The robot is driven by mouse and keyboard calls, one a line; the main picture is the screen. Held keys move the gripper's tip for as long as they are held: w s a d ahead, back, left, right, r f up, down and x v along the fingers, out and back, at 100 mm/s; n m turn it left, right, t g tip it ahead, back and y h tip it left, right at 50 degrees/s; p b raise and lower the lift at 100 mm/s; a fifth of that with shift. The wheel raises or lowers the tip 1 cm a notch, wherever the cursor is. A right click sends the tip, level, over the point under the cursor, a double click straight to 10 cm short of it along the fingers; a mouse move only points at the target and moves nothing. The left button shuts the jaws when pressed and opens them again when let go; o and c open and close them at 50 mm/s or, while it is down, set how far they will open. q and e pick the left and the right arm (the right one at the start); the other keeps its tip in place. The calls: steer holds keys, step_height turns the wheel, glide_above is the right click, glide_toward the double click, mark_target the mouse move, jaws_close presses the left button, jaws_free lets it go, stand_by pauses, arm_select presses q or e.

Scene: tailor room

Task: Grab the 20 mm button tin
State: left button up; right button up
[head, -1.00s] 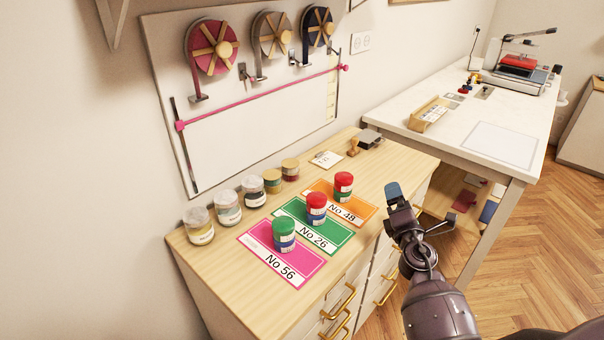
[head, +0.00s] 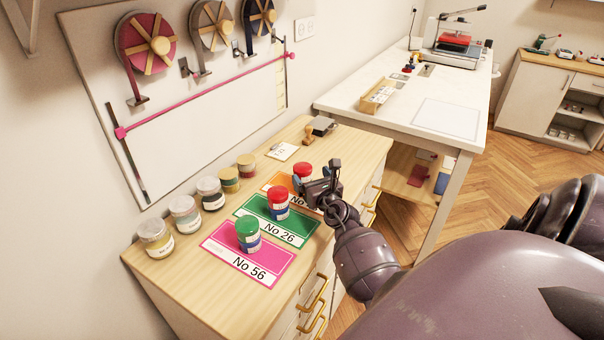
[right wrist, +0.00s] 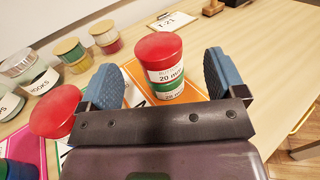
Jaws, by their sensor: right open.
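The 20 mm button tin (right wrist: 167,78) has a red lid and a white label reading "20 mm". A green band and more lettering show below that label; I cannot tell if this is a second tin. It stands upright on the orange No 38 card, and its red lid (head: 302,169) shows in the head view beside my gripper. My right gripper (right wrist: 160,84) is open, one blue-padded finger on each side of the tin, with gaps visible. In the head view the right gripper (head: 318,184) partly hides tin and card. My left gripper is out of view.
Another red-lidded tin (head: 278,203) stands on the green No 26 card (head: 302,226), close left of my gripper. A green-lidded tin (head: 248,235) stands on the pink No 56 card (head: 271,271). Several jars (head: 185,212) line the wall side.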

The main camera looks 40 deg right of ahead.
mark_target(307, 172)
steer(key=shift+b+x, duration=0.45)
steer(key=shift+x, duration=2.45)
steer(key=shift+a+f, duration=0.1)
steer(key=shift+a, duration=0.05)
steer(key=c, duration=1.1)
